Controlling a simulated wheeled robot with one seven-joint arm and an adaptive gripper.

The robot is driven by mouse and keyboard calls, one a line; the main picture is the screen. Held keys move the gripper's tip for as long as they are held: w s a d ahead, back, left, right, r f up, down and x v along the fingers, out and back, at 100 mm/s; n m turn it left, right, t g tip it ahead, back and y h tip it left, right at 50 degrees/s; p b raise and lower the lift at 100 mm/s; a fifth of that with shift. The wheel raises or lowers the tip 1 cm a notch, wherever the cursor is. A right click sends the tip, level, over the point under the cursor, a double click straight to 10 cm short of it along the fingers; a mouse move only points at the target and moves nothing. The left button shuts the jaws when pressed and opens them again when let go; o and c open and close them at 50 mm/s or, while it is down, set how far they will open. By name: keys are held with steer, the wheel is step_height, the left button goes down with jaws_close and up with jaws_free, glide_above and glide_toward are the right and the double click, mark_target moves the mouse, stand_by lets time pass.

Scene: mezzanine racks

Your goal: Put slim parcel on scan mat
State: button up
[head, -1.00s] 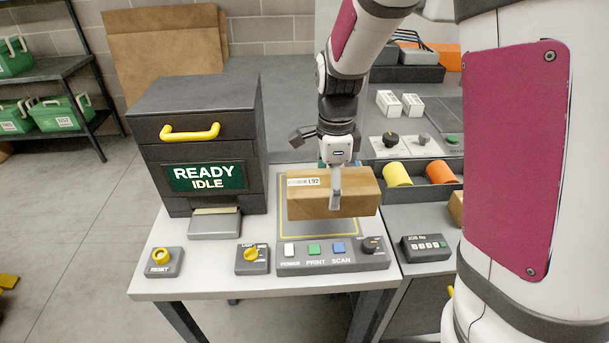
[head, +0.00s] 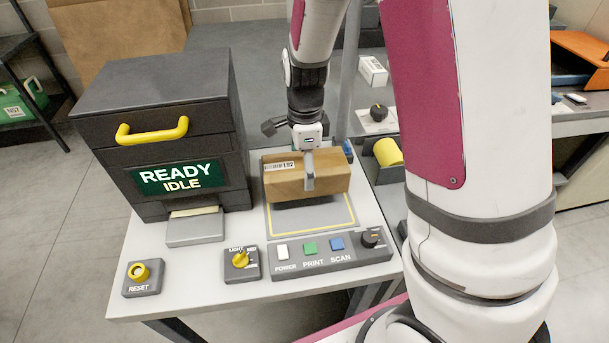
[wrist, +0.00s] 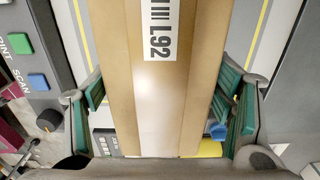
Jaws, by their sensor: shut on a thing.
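The slim parcel (head: 285,181) is a brown cardboard box with a white label reading L92. My gripper (head: 309,172) is shut on it across its narrow width. In the wrist view the parcel (wrist: 158,95) fills the middle between both green-padded fingers. The scan mat (head: 315,216) is a grey pad with a yellow outline on the white table. The parcel is over the mat's back part and hides it. It looks held above the mat; I cannot tell how large the gap is.
A control strip (head: 325,254) with power, print and scan buttons lies in front of the mat. A dark printer cabinet (head: 165,120) reading READY IDLE stands left. A reset box (head: 143,278) and a light switch box (head: 242,263) sit at the table's front. A yellow roll (head: 388,152) is at right.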

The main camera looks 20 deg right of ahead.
steer(key=shift+f, duration=1.65)
steer(key=shift+f, duration=0.15)
steer(key=o, duration=1.8)
steer(key=shift+c, duration=0.2)
